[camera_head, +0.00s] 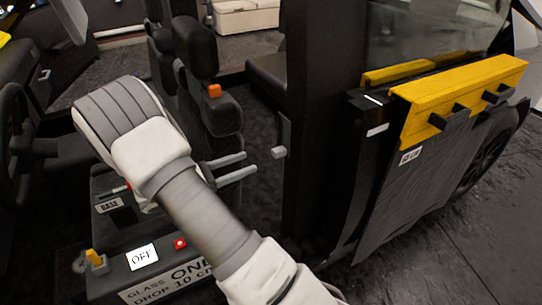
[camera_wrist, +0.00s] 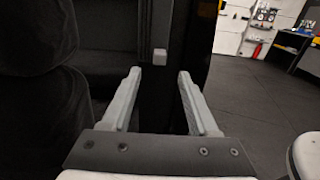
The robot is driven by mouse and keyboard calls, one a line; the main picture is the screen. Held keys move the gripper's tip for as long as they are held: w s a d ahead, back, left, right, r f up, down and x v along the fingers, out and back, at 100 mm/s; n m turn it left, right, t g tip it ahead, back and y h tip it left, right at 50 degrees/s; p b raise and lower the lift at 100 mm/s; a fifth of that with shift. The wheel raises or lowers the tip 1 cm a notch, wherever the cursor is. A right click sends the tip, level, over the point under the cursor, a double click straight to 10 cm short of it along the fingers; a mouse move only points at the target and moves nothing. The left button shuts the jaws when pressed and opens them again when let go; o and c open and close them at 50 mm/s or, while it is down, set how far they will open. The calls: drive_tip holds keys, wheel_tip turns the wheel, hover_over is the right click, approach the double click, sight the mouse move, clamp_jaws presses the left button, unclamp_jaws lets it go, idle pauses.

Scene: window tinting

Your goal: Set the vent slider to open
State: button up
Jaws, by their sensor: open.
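A small light grey knob (camera_head: 279,152) sticks out beside the dark door pillar and looks like the vent slider, though no vent label is readable. It also shows in the wrist view (camera_wrist: 160,56), just beyond and between the fingertips. I cannot tell its setting. My gripper (camera_head: 249,163) is open, with two grey fingers pointing right toward the knob and a short gap before it. In the wrist view my gripper (camera_wrist: 160,76) has nothing between its fingers.
A dark seat (camera_head: 209,100) with an orange buckle stands behind my arm. The door with a yellow pad (camera_head: 450,95) is at right. Open floor (camera_head: 450,240) lies at lower right.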

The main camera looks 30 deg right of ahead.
sight(273, 153)
drive_tip(key=d, duration=0.3)
drive_tip(key=d+b, duration=0.1)
drive_tip(key=d, duration=0.5)
drive_tip(key=shift+s, duration=0.25)
clamp_jaws()
idle(0.9)
